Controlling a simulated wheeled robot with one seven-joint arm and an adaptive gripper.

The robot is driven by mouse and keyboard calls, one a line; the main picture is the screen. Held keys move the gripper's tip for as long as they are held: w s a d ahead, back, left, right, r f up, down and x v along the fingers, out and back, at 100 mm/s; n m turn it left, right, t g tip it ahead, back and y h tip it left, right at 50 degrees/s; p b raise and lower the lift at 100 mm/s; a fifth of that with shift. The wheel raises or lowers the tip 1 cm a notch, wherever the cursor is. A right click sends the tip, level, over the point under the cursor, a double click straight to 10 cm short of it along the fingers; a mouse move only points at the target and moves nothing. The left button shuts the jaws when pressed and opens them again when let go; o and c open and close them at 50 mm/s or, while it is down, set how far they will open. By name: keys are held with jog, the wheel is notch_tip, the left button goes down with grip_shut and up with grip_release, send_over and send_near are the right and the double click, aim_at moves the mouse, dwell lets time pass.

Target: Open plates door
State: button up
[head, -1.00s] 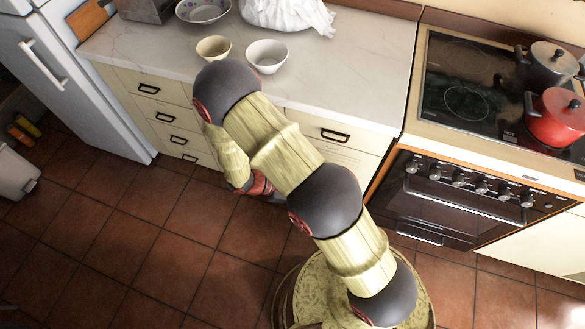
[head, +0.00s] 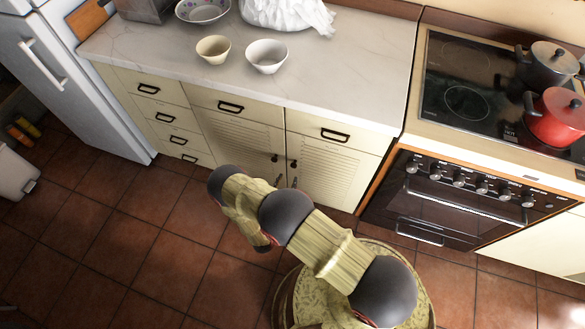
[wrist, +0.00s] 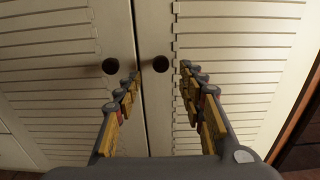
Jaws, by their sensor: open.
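Two cream louvered cupboard doors stand shut side by side under the counter, the left door (head: 240,142) and the right door (head: 330,178). No label shows which one is the plates door. The left door has a dark round knob (wrist: 110,66) and the right door has its own knob (wrist: 160,64), both beside the centre seam. My gripper (wrist: 160,72) is open and faces the doors. In the wrist view the right knob appears between the fingertips, and the left knob lies outside the left finger. I cannot tell how far the fingertips are from the knob.
Drawers with dark handles (head: 230,107) sit above the doors, with a drawer stack (head: 170,118) to the left. The oven (head: 455,200) stands right of the cupboard.

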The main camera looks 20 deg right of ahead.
aim_at(293, 167)
jog(key=b+x, duration=0.1)
jog(key=x, duration=0.6)
jog(key=shift+w+d+b, duration=0.15)
jog(key=shift+d+b, duration=0.05)
jog(key=shift+b, duration=0.2)
grip_shut()
dwell(0.6)
